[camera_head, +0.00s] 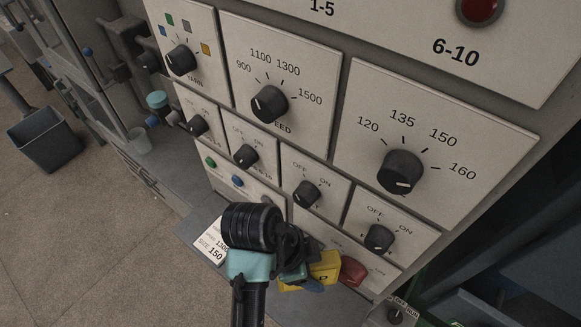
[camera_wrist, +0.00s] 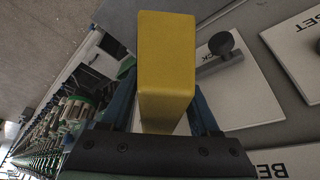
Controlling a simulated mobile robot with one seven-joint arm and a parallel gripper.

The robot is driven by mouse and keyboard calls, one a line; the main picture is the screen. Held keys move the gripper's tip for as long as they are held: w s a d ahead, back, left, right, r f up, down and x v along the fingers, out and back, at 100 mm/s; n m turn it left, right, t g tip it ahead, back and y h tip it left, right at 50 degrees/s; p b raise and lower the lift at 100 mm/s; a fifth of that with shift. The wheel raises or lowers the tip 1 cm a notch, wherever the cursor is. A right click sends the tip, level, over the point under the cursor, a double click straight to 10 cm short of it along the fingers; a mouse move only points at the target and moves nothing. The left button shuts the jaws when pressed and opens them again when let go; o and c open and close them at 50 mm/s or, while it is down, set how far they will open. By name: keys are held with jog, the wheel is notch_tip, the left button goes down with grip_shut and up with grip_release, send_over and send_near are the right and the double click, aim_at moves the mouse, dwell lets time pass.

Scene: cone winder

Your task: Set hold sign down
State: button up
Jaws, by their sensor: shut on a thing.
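The hold sign (camera_head: 324,266) is a yellow block with dark lettering, of which only the end shows in the head view. My gripper (camera_head: 303,277) is shut on it, low in front of the control panel, just left of a red knob (camera_head: 353,271). My dark wrist hides part of the sign and the panel's bottom. In the wrist view the yellow sign (camera_wrist: 166,65) stands out between the two fingers of my gripper (camera_wrist: 165,112). I cannot tell whether the sign touches anything beneath it.
The control panel (camera_head: 330,150) carries several black knobs and a red lamp (camera_head: 480,8). A printed card reading SIZE 150 (camera_head: 211,243) lies on the grey ledge (camera_head: 192,228) left of my wrist. A dark bin (camera_head: 45,140) stands on the floor at left.

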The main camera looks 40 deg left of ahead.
aim_at(312, 295)
jog(key=f, duration=0.8)
jog(key=f+p, duration=0.1)
jog(key=f, duration=0.7)
jog(key=shift+s+f, duration=0.2)
jog(key=shift+f, duration=0.05)
jog(key=shift+f, duration=0.15)
jog(key=o, duration=1.4)
jog(key=v, duration=1.2)
jog(key=shift+b, duration=0.35)
jog(key=shift+s, duration=0.1)
